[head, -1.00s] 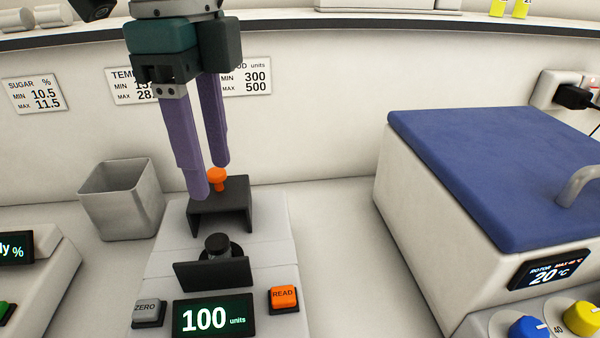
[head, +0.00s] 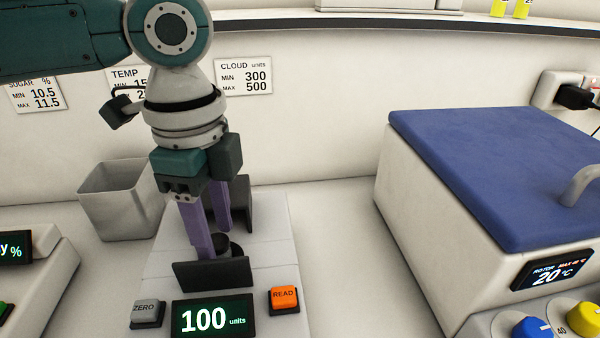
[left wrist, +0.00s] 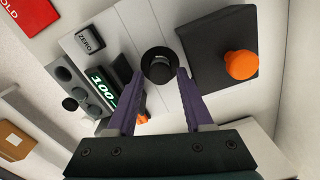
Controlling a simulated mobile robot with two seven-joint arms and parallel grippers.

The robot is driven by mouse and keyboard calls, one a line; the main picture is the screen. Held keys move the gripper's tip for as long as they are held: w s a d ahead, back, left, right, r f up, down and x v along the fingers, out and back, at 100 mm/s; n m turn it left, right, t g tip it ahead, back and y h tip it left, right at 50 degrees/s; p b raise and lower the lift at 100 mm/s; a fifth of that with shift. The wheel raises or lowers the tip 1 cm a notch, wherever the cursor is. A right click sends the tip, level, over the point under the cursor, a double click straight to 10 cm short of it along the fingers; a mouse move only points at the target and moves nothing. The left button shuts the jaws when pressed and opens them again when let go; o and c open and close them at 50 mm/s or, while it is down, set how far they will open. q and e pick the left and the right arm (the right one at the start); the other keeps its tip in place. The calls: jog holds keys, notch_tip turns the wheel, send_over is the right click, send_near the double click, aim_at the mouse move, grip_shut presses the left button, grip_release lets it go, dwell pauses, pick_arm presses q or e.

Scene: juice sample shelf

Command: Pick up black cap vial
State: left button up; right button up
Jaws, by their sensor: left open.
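The black cap vial (head: 222,242) stands in the meter behind a black upright plate (head: 212,274), and only its dark top shows. In the left wrist view its round black cap (left wrist: 159,63) lies between the fingertips. My left gripper (head: 212,248) is open and points down with one purple finger on either side of the cap. The left wrist view shows the same open fingers (left wrist: 156,76). I cannot tell whether they touch it. The left finger hides part of the vial in the head view. My right gripper is not in view.
A black bracket (head: 242,208) stands close behind the gripper; its orange knob (left wrist: 241,64) shows in the left wrist view. The meter has a ZERO button (head: 147,312), a READ button (head: 284,299) and a display reading 100. A blue-lidded machine (head: 490,170) stands right, a grey bin (head: 115,205) left.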

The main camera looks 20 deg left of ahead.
pick_arm(q)
jog(key=shift+f, duration=0.25)
dwell(0.5)
grip_shut()
dwell(0.4)
